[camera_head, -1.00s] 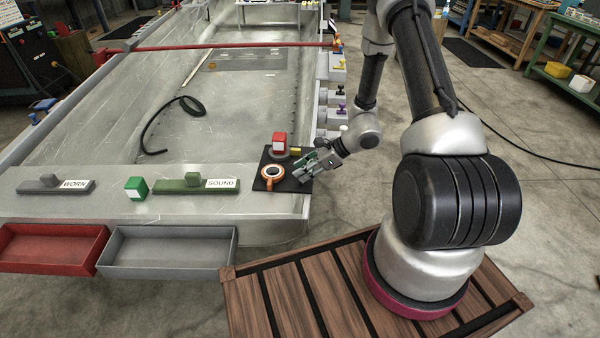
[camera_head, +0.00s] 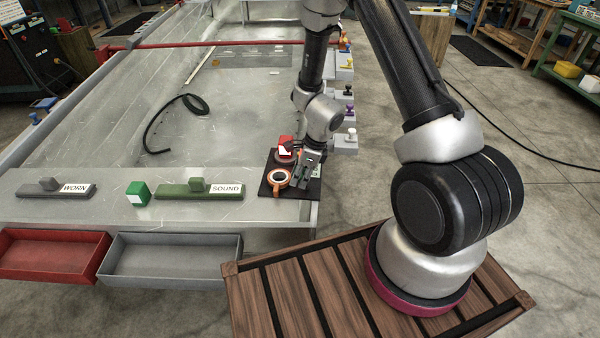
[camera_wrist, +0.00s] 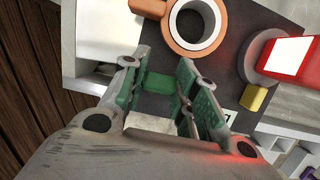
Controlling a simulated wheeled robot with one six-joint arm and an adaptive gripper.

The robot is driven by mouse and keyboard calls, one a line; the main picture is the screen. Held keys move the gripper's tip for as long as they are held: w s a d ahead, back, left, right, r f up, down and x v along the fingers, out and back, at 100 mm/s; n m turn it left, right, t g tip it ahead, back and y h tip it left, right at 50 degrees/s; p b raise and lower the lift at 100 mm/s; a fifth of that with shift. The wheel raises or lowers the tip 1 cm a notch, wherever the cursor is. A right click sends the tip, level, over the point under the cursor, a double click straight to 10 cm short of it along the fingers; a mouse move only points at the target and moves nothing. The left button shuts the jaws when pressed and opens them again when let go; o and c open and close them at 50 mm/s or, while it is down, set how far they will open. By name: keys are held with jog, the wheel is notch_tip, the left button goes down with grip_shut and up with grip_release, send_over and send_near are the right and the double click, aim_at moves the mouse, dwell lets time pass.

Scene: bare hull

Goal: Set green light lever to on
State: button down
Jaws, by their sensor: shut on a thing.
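My gripper (camera_head: 303,187) points down at the black mat on the bench's right corner, beside an orange-rimmed mug. In the wrist view my gripper (camera_wrist: 158,88) has its fingers closed against a small green piece (camera_wrist: 160,84) between the green pads. I cannot tell whether this piece is the light's lever. A green block with a white face (camera_head: 138,194) stands on the front ledge at left. Beside it lies a green bar (camera_head: 185,192) with a raised grip, labelled SOUND. The gripper hides part of the mat.
The orange mug (camera_head: 279,179) and a red block with a white face (camera_head: 285,148) stand close to my gripper. A grey bar labelled WORN (camera_head: 50,190) lies at far left. Red (camera_head: 50,252) and grey (camera_head: 175,258) trays hang in front. Several coloured knobs line the right side.

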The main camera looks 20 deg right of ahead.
dwell(0.3)
jog(key=c, duration=1.1)
grip_release()
jog(key=v, duration=1.2)
jog(key=shift+a, duration=0.1)
